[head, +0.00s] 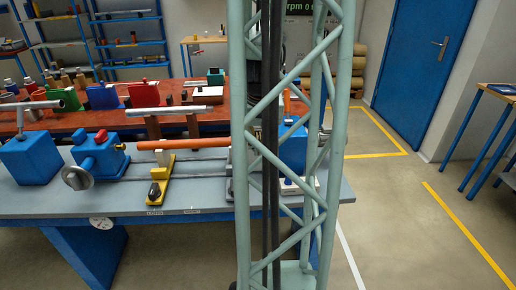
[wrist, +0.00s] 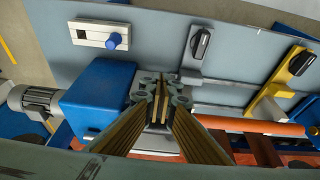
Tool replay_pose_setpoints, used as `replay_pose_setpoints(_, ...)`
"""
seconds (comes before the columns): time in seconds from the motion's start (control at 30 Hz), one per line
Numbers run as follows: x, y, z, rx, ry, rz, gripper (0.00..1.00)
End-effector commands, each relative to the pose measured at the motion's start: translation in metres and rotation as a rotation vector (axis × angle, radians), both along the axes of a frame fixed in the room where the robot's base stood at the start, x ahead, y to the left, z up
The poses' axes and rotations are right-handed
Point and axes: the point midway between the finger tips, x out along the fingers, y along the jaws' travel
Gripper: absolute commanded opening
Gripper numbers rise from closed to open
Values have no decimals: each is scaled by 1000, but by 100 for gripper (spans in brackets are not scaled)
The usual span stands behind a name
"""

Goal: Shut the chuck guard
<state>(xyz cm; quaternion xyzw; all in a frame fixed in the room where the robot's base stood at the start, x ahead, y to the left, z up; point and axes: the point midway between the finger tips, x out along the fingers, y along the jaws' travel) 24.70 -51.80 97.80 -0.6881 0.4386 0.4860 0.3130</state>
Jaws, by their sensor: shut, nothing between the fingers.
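The blue headstock (wrist: 98,92) of the winder stands left of my gripper in the wrist view, with a grey motor (wrist: 35,102) at its far left. In the head view the headstock (head: 293,150) shows partly behind a green lattice mast. My gripper (wrist: 159,98) is shut and empty, over the bench just right of the headstock. The chuck and its guard cannot be picked out with certainty. The mast covers that area in the head view, and my fingers cover much of it in the wrist view. Whether the fingers touch anything cannot be told.
An orange bar (head: 184,144) lies along the machine, with a yellow support (head: 157,182) beside it. A white box with a blue knob (wrist: 100,36) is on the bench top (wrist: 155,42). A grey support with a black handle (wrist: 200,45) stands right of my gripper.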

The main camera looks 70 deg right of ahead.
Motion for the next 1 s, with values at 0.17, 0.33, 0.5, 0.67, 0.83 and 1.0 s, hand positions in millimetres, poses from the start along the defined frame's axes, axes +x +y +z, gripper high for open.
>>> replay_pose_setpoints(0.17,-2,7,6,-1,0,1,0)
replay_pose_setpoints(0.33,-6,17,13,-1,0,4,0)
replay_pose_setpoints(0.5,-10,31,23,0,0,6,0)
replay_pose_setpoints(0.67,-15,43,32,-2,-1,9,0)
replay_pose_setpoints(0.83,-19,56,41,-2,-1,13,0)
replay_pose_setpoints(1.0,-24,68,49,-1,-1,15,0)
